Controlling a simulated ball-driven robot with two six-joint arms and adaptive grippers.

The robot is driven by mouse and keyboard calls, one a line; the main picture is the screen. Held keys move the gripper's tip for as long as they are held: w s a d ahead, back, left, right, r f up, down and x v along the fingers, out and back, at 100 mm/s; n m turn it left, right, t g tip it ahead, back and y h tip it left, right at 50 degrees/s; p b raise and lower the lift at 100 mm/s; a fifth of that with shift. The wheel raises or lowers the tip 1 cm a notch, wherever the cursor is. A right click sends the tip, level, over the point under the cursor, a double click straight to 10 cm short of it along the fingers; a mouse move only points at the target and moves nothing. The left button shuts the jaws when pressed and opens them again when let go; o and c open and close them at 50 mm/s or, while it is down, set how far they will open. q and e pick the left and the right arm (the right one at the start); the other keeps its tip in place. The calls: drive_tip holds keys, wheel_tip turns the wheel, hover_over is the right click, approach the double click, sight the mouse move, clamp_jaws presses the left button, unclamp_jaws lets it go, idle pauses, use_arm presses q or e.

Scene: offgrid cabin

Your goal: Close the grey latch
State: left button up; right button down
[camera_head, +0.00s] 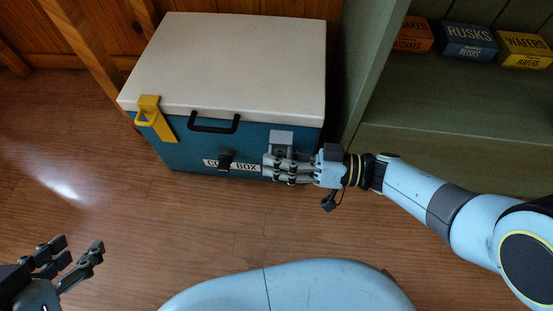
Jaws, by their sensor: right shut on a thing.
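A blue cold box with a white lid (232,60) stands on the floor at the upper middle; its lid is down. The grey latch (282,137) is on the box's front right, its upper plate against the front near the lid's edge. My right gripper (272,167) is at the latch's lower part, shut on the grey latch, and its fingers hide that part. A yellow latch (157,120) sits at the front left corner, its loop sticking out. My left gripper (75,262) is open and empty over the floor at the lower left, well away from the box.
A green shelf (450,95) with RUSKS (468,40) and WAFERS (524,48) boxes and an orange box stands at the right. The wooden floor (150,220) before the box is clear.

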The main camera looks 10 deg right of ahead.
drive_tip(key=c, duration=1.4)
unclamp_jaws()
drive_tip(key=shift+s+r, duration=0.2)
drive_tip(key=shift+r, duration=0.05)
drive_tip(key=shift+d, duration=0.15)
drive_tip(key=v, duration=1.2)
drive_tip(key=shift+w+f, duration=0.1)
